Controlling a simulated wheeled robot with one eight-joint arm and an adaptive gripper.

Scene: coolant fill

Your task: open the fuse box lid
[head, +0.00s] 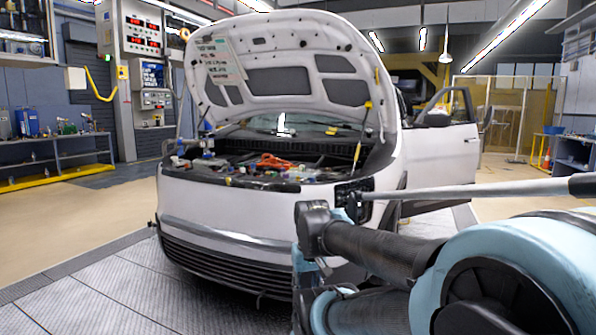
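The white car (225,215) stands ahead with its hood (280,75) raised. The open engine bay (240,168) holds many small, crowded parts, among them an orange-red one (275,161). I cannot pick out the fuse box or its lid among these parts, so I cannot tell whether the lid is open or shut. My arm (380,245) fills the lower right, in front of the car's right front corner. I cannot make out my gripper's fingers.
A long grey bar (470,192) crosses at the right, above my arm. A car door (455,110) stands open behind it. A workbench (60,150) and an instrument cabinet (145,75) stand at the left. The floor (60,220) left of the car is clear.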

